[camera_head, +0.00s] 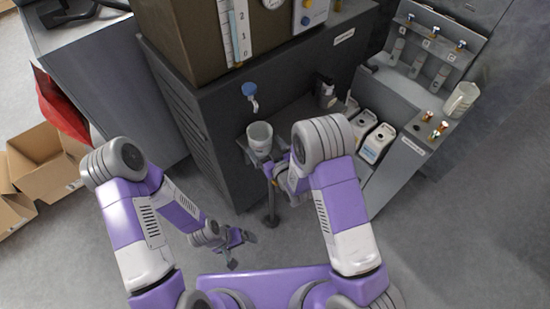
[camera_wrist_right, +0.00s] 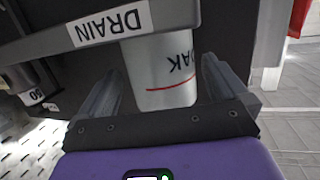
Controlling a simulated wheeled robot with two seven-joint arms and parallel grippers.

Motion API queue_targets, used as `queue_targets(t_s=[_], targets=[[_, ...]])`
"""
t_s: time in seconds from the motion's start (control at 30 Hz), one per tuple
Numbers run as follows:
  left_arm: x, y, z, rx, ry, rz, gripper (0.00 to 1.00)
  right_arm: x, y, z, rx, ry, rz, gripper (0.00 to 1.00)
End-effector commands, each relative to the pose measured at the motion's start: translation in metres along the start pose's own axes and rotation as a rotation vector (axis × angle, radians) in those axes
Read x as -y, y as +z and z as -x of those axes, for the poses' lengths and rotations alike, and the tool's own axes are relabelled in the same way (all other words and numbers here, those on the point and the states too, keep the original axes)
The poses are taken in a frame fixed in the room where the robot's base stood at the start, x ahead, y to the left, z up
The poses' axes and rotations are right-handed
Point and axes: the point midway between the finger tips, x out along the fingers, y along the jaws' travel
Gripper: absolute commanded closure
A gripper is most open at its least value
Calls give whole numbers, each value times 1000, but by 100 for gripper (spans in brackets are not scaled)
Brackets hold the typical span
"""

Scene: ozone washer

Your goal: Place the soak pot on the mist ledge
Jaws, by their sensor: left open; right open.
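The soak pot is a white cup (camera_head: 259,138) with a red line and partly visible lettering. It stands at a small grey ledge below the blue tap (camera_head: 250,91). In the right wrist view the pot (camera_wrist_right: 160,80) is beside the front edge of a ledge marked DRAIN (camera_wrist_right: 70,45), with the lettering upside down. My right gripper (camera_wrist_right: 161,68) is open, its fingers on either side of the pot; contact cannot be told. My left gripper (camera_head: 241,251) is open and empty, low over the floor. I cannot tell which surface is the mist ledge.
A brown tank (camera_head: 195,45) stands on the dark cabinet (camera_head: 225,115). White jugs (camera_head: 376,143) and a dark bottle (camera_head: 325,92) are right of the pot. A clear pitcher (camera_head: 460,99) stands on the right counter. Open cardboard boxes (camera_head: 45,165) lie at left.

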Motion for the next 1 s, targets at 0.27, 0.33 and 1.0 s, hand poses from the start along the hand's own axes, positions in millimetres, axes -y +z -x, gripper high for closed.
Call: queue_targets(t_s=[0.27,0.33,1.0], targets=[[-2,0,6,0,0,0,0,0,0,56,3,2,-2,0],[-2,0,7,0,0,0,0,0,0,65,2,1,-2,0],[-3,0,7,0,0,0,0,-2,185,189,936,156,-545,0]])
